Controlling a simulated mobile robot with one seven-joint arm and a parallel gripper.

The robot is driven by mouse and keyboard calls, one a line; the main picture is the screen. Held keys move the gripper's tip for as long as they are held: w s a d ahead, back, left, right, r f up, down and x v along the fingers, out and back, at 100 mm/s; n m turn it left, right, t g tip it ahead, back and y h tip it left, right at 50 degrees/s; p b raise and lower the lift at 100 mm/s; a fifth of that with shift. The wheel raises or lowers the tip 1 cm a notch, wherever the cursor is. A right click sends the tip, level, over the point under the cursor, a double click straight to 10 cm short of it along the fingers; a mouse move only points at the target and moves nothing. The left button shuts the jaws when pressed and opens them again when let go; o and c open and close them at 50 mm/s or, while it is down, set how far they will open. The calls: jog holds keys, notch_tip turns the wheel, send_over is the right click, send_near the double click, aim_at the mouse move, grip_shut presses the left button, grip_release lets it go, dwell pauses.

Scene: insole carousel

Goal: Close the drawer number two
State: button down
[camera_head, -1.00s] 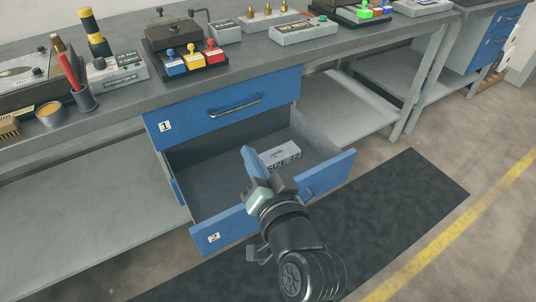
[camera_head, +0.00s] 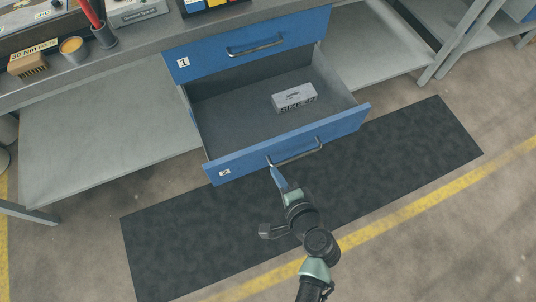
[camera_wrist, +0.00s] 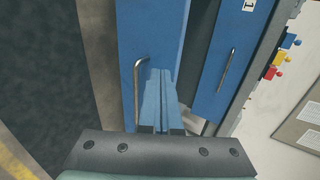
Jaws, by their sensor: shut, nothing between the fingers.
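Drawer number two (camera_head: 285,148) is the lower blue drawer and stands pulled out, its grey inside open to view. A grey block marked SIZE 42 (camera_head: 294,97) lies in it. The drawer's metal handle (camera_head: 296,153) is on its front. My gripper (camera_head: 276,173) is shut and empty, with its blue fingertips just in front of the drawer front, close to the handle's left end. In the wrist view the shut fingers (camera_wrist: 162,85) point at the drawer front (camera_wrist: 160,25), beside the handle (camera_wrist: 137,95). I cannot tell whether they touch it.
Drawer number one (camera_head: 250,45) is shut above, under the worktop. Grey lower shelves (camera_head: 105,150) lie on both sides of the drawers. A dark mat (camera_head: 400,150) covers the floor in front, with free room around my arm.

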aim_at(263, 149)
jog(key=shift+w+a+f, duration=0.2)
jog(key=shift+w+a, duration=0.15)
jog(key=shift+w, duration=0.65)
jog(key=shift+w+a+f, duration=0.25)
jog(key=shift+w+a, duration=0.05)
jog(key=shift+w, duration=0.65)
jog(key=shift+w+a+f, duration=0.2)
jog(key=shift+w+a, duration=0.15)
jog(key=shift+w, duration=0.65)
jog(key=shift+w, duration=0.1)
